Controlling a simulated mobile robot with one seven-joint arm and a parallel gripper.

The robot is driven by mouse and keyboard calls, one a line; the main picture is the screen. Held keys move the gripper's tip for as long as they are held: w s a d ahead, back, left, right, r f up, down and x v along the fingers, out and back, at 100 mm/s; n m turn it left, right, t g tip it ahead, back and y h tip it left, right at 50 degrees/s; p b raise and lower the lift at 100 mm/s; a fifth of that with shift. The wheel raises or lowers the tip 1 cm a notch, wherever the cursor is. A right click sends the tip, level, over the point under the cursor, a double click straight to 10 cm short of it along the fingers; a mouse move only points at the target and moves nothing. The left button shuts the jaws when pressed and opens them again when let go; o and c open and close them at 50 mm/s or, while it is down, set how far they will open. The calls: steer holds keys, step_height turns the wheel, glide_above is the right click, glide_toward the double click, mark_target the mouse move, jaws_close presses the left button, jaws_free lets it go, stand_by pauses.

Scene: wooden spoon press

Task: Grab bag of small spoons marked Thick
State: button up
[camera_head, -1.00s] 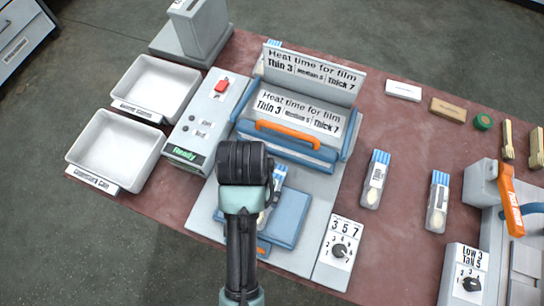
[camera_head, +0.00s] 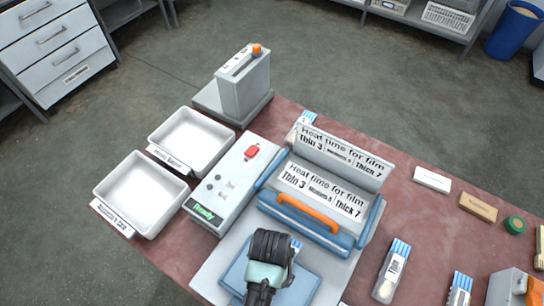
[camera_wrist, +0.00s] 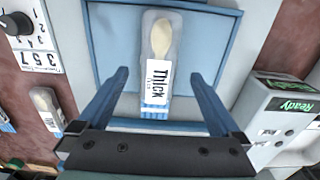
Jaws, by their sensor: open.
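The small-spoon bag marked "Thick" (camera_wrist: 157,68) lies flat on the blue pad (camera_wrist: 108,40) of the press in the wrist view. It is clear, with a pale spoon bowl inside and blue stripes at the end nearer my gripper. My gripper (camera_wrist: 160,73) is open, its two blue fingers apart on either side of the bag, with visible room on both sides. I cannot tell its height over the pad. In the head view my wrist hides most of the bag; the blue pad (camera_head: 300,288) shows around it.
The press (camera_head: 310,240) with an orange handle stands behind the pad. A control box (camera_head: 225,190) reading "Ready" and two white trays (camera_head: 137,198) (camera_head: 215,137) are left. Other spoon bags (camera_head: 391,270) (camera_head: 459,290) lie right. A dial box (camera_wrist: 38,50) shows in the wrist view.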

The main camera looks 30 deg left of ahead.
steer(key=shift+w+d+f, duration=0.1)
steer(key=shift+w+f, duration=0.05)
steer(key=shift+f, duration=1.6)
steer(key=c, duration=1.5)
